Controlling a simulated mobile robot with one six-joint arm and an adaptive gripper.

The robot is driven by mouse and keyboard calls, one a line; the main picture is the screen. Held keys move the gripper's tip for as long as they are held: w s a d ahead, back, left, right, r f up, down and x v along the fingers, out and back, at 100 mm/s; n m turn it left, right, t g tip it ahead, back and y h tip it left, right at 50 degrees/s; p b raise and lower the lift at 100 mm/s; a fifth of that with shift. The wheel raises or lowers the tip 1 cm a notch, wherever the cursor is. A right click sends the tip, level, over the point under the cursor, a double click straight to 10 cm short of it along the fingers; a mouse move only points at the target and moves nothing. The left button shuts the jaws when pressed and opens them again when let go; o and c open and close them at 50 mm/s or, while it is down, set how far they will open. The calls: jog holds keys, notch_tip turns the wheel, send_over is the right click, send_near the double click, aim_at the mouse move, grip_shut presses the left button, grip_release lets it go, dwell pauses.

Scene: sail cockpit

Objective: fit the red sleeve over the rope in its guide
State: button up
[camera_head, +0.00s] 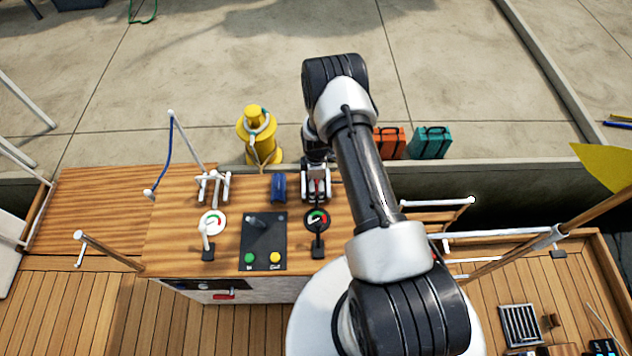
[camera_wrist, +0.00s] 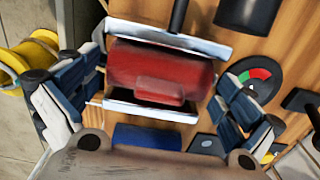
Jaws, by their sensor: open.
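The red sleeve (camera_wrist: 160,75) is a red block with a small raised part on its face. It sits between two white plates (camera_wrist: 165,38) in the wrist view. My gripper (camera_wrist: 155,97) is open, with one blue-grey finger on the left of the red sleeve and one on the right, both apart from it. In the head view my gripper (camera_head: 316,182) is over the back of the wooden console, mostly covering the sleeve. A blue rope (camera_head: 165,158) hangs by a white post at the left; I cannot make out a rope within the white plates.
A blue block (camera_head: 278,188) is just left of my gripper. A black panel (camera_head: 264,240) with buttons, two gauges and levers is in front. White cleats (camera_head: 212,188) stand at the left. A yellow bollard (camera_head: 258,135) and two suitcases (camera_head: 430,142) stand on the quay behind.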

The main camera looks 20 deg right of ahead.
notch_tip(320, 180, up, 12)
jog(key=p, duration=0.3)
jog(key=shift+f, duration=0.1)
jog(key=s+a+r+m+t, duration=0.1)
jog(key=a+r+m, duration=0.15)
jog(key=r, duration=1.25)
jog(key=s+a+r+m+t, duration=0.1)
jog(key=s+a+r+m, duration=0.15)
jog(key=r, duration=1.15)
jog(key=s+a+r+m+t, duration=0.1)
jog(key=s+a+r+m, duration=0.25)
jog(key=s+r, duration=0.8)
jog(key=s+a+r+m, duration=0.1)
jog(key=s+m, duration=0.1)
jog(key=s, duration=0.4)
jog(key=s+r+m+t, duration=0.1)
jog(key=s+r+m, duration=0.1)
jog(key=s, duration=0.4)
jog(key=shift+a+r+m+t, duration=0.3)
jog(key=shift+a+m, duration=0.05)
jog(key=shift+m, duration=0.1)
